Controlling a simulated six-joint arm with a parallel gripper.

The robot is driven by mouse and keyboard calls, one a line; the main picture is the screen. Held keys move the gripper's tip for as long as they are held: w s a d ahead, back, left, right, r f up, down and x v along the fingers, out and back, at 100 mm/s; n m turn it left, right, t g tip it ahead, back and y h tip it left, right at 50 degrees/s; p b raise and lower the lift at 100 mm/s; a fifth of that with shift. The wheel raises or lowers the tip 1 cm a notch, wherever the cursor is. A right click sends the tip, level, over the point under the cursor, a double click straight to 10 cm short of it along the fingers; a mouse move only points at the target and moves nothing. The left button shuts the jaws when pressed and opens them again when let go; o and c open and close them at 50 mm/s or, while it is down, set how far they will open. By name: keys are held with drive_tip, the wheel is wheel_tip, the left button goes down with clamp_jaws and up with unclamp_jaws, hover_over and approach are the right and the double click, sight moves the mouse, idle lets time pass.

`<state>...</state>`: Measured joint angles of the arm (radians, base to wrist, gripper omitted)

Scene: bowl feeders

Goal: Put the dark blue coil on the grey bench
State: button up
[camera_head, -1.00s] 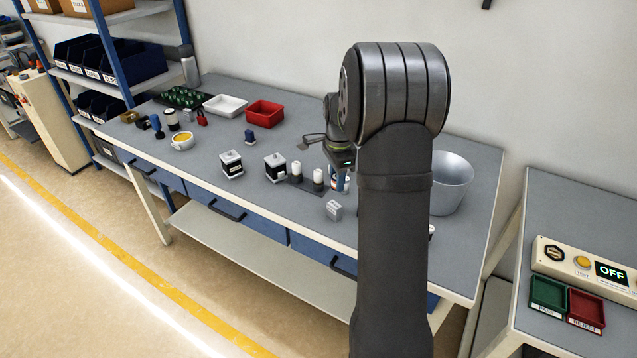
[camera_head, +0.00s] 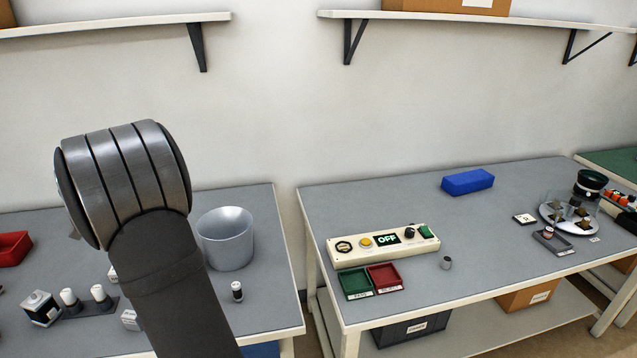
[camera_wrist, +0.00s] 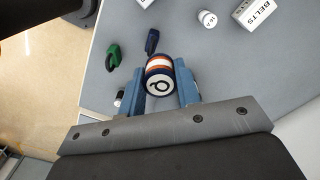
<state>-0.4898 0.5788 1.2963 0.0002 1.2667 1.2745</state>
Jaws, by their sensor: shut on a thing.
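In the wrist view my gripper (camera_wrist: 160,88) is shut on a short cylinder, apparently the dark blue coil (camera_wrist: 158,65). It has dark blue edges, orange and white bands, and a white end face with a black mark. The two blue fingers grip it from either side, above a grey bench top (camera_wrist: 220,75). In the head view my arm hides the gripper and coil. Two grey benches show there: one at the left (camera_head: 262,270) around my arm and one at the right (camera_head: 385,205). Which one the task names, I cannot tell.
A metal bucket (camera_head: 226,238) stands on the left bench.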

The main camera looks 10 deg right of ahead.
drive_tip(key=w+d+m, duration=0.3)
drive_tip(key=d, duration=1)
drive_tip(key=w+d+m, duration=0.3)
drive_tip(key=d, duration=1)
drive_tip(key=w+d+m, duration=0.3)
drive_tip(key=w+d, duration=0.1)
drive_tip(key=d, duration=1)
drive_tip(key=s+d+m, duration=0.3)
drive_tip(key=s+d, duration=0.4)
drive_tip(key=d, duration=0.6)
drive_tip(key=s+d+m, duration=0.3)
drive_tip(key=s+d, duration=0.4)
drive_tip(key=d, duration=0.6)
drive_tip(key=s+d+m, duration=0.3)
drive_tip(key=s+d, duration=0.4)
drive_tip(key=d, duration=0.6)
hover_over(419, 273)
wheel_tip(419, 273, down, 16)
drive_tip(key=shift+w+r, duration=0.1)
drive_tip(key=shift+f, duration=2)
drive_tip(key=shift+f, duration=0.1)
